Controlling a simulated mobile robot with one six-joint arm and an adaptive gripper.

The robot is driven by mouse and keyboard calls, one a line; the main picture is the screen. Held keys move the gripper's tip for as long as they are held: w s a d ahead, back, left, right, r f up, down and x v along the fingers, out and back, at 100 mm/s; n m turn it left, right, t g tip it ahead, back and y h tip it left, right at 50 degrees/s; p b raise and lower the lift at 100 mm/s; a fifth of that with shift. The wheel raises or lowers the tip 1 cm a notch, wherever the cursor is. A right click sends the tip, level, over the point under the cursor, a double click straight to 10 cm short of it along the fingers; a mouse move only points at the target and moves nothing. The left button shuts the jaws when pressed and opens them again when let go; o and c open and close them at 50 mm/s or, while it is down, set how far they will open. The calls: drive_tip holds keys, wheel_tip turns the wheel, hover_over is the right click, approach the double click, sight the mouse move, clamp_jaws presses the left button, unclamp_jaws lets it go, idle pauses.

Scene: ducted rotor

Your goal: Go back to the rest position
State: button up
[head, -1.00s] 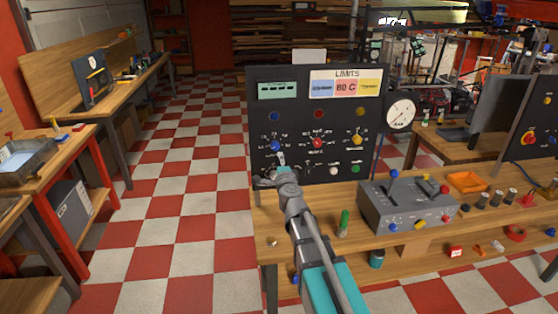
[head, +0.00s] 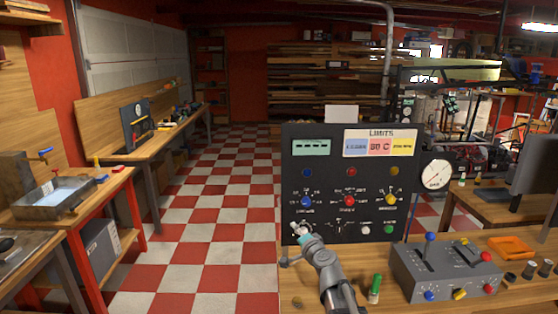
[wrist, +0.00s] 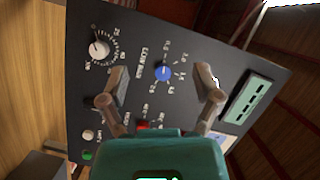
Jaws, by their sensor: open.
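My gripper (head: 299,238) is in front of the lower left of the black control panel (head: 298,160), with my arm reaching up from the bottom of the head view. In the wrist view my gripper (wrist: 163,84) has its two fingers spread wide with nothing held. A blue knob (wrist: 163,72) shows between the fingers, on the panel behind them. A pale knob (wrist: 98,48) lies left of the fingers. A red knob (wrist: 143,125) is partly hidden by my gripper's teal body. The gap between fingers and panel is hard to judge.
The panel stands on a wooden bench (head: 380,292). A grey switch box (head: 420,272), a green-capped item (head: 375,288) and an orange tray (head: 512,246) are on the bench to the right. The checkered floor (head: 205,230) at left is clear between the benches.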

drive_tip(key=s+f+n+g, duration=0.8)
drive_tip(key=s+f, duration=0.3)
drive_tip(key=s+d+f+n+g+h, duration=0.1)
drive_tip(key=s+d+f+g+h, duration=0.1)
drive_tip(key=s+d, duration=0.3)
drive_tip(key=s+d+f+g+h, duration=0.3)
drive_tip(key=s+d+g+h, duration=0.1)
drive_tip(key=s, duration=0.4)
drive_tip(key=shift+s+d+f+n+g, duration=0.25)
drive_tip(key=shift+s+d+n+g, duration=0.15)
drive_tip(key=shift+d+g, duration=0.35)
idle(0.4)
